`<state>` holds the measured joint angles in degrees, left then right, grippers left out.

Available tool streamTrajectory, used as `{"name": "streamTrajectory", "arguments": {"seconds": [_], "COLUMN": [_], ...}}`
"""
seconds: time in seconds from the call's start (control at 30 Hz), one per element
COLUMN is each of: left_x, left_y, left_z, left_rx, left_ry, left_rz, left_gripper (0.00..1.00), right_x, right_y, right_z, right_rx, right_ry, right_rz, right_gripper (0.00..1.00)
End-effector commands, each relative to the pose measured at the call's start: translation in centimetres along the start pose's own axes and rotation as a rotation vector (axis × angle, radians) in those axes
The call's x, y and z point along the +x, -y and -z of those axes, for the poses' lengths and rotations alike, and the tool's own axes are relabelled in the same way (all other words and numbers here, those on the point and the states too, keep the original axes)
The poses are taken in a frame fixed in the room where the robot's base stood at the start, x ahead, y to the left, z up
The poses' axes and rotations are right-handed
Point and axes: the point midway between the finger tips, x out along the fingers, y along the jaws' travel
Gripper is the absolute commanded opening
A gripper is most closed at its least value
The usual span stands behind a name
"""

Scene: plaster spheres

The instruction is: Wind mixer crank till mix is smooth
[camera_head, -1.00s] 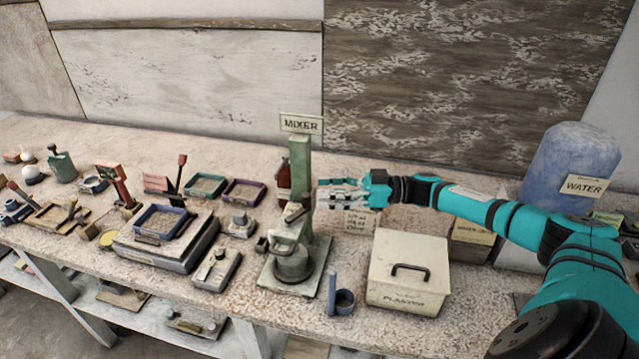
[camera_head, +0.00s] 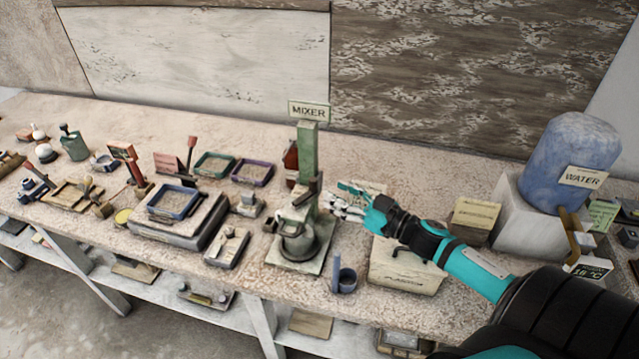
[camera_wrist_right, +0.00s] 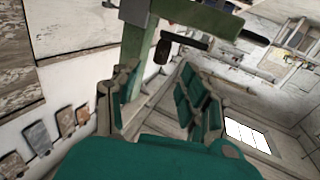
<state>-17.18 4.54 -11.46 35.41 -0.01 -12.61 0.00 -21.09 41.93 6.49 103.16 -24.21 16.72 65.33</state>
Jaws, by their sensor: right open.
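The mixer stands mid-table, with a green post (camera_head: 308,148), a "MIXER" sign (camera_head: 309,111) on top and a grey pot (camera_head: 298,241) on its base. A dark crank part (camera_head: 314,190) shows at the post. My right gripper (camera_head: 341,199) is open and empty just right of the post, apart from the crank as far as I can tell. In the right wrist view, the open fingers (camera_wrist_right: 158,92) point toward the green post (camera_wrist_right: 134,52); a green bar and dark handle (camera_wrist_right: 186,40) show beyond them. The mix inside the pot is not discernible. My left gripper is out of view.
The plaster box (camera_head: 405,272) is partly under my right arm. A small blue cup (camera_head: 345,281) stands at the front edge. The water container (camera_head: 568,160) is at right. Trays, a scale (camera_head: 178,229) and tools crowd the left side.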

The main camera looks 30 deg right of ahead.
Motion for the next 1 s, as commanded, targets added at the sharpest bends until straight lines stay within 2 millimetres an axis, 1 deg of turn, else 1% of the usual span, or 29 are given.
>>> {"name": "streamTrajectory", "arguments": {"seconds": [0.07, 0.2, 0.4, 0.53, 0.77, 0.87, 1.0], "left_x": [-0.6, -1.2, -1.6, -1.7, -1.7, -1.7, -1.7], "left_y": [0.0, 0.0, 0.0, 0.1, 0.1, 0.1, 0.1], "left_z": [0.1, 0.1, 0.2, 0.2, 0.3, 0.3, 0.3], "left_rx": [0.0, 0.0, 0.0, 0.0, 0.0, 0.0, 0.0], "left_ry": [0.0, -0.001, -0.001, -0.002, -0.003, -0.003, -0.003], "left_rz": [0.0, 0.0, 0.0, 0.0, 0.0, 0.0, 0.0], "left_gripper": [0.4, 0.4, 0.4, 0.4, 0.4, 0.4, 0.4], "right_x": [1.3, 3.4, 5.4, 5.9, 5.9, 5.9, 5.9], "right_y": [0.0, 0.0, 0.0, 0.1, 0.1, 0.1, 0.1], "right_z": [0.5, 0.4, 0.2, 0.1, 0.0, 0.0, 0.0], "right_rx": [-0.002, 0.0, 0.0, 0.001, 0.001, 0.0, 0.0], "right_ry": [-0.003, -0.003, -0.001, 0.0, 0.001, 0.001, 0.001], "right_rz": [0.0, 0.0, 0.001, 0.002, 0.002, 0.002, 0.003], "right_gripper": [0.44, 0.44, 0.44, 0.44, 0.44, 0.32, 0.14]}}
